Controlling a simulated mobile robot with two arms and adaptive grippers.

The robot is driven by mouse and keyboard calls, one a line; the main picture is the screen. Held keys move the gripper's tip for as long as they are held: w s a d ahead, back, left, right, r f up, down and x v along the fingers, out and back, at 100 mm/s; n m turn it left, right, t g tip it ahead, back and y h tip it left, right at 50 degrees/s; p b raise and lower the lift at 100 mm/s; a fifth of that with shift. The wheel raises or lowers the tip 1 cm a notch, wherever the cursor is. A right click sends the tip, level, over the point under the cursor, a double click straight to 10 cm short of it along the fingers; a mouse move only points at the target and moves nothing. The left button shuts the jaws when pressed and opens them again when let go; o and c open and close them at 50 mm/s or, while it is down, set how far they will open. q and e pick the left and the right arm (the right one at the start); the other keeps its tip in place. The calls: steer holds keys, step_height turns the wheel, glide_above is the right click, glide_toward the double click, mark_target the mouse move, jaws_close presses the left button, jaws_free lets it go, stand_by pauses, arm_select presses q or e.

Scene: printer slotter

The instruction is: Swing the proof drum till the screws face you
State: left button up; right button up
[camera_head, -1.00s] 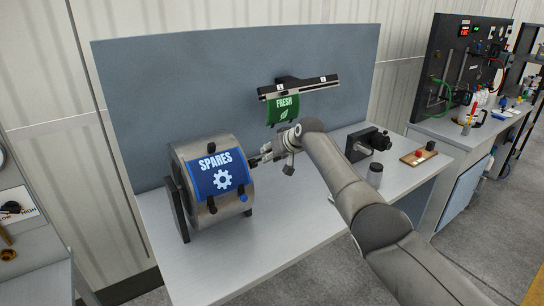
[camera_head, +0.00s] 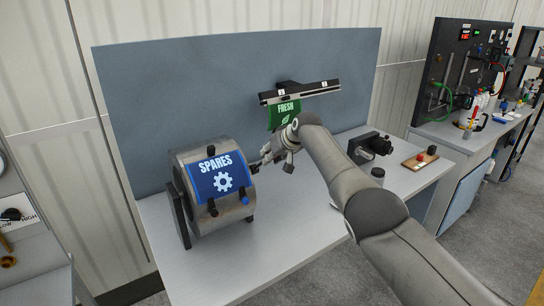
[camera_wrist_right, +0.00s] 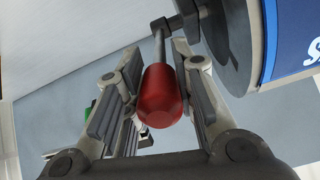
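The proof drum (camera_head: 235,215) is a grey metal cylinder on a dark stand at the left of the bench. A blue SPARES plate with a gear sign (camera_head: 232,172) faces the head camera. A dark knob (camera_head: 212,207) and a blue knob (camera_head: 244,198) sit at its lower edge; I cannot tell whether these are the screws. My right gripper (camera_head: 264,161) is at the drum's right end. My left gripper is out of view.
A green FRESH flag (camera_head: 285,112) hangs from a black rail (camera_head: 305,92) on the back panel. A black device (camera_head: 369,147), a dark jar (camera_head: 377,174) and a small board with knobs (camera_head: 419,161) stand to the right. The front of the bench (camera_head: 280,240) is clear.

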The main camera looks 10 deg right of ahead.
steer(key=o, duration=0.5)
steer(key=shift+w+r, duration=0.1)
steer(key=shift+r, duration=0.05)
steer(key=shift+c, duration=0.2)
steer(key=shift+v, duration=1.2)
steer(key=v, duration=0.9)
steer(key=shift+s, duration=0.25)
